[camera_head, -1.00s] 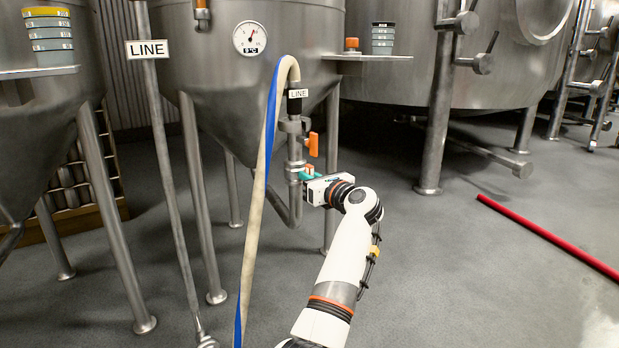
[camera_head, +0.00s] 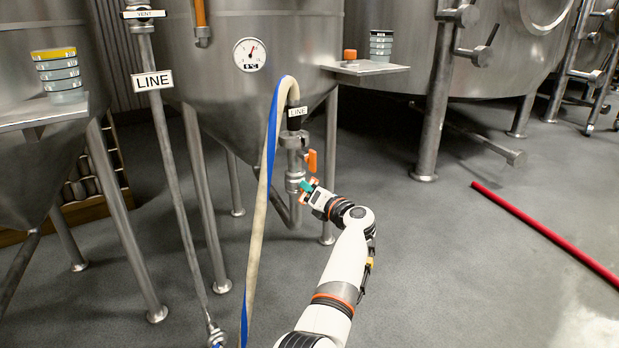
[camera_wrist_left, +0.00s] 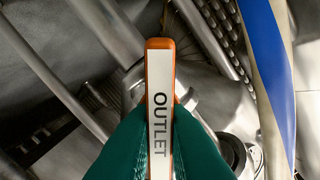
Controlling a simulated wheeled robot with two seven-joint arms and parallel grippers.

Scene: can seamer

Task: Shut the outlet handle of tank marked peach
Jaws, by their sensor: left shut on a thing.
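The outlet handle is an orange lever with a white plate reading OUTLET (camera_wrist_left: 160,110), seen close in the left wrist view. The green fingers of my left gripper (camera_head: 306,187) are shut on it, one on each side. No peach marking is readable on this tank. My right gripper is not in view.
Tank legs stand around. A red hose (camera_head: 545,235) lies on the floor at right.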

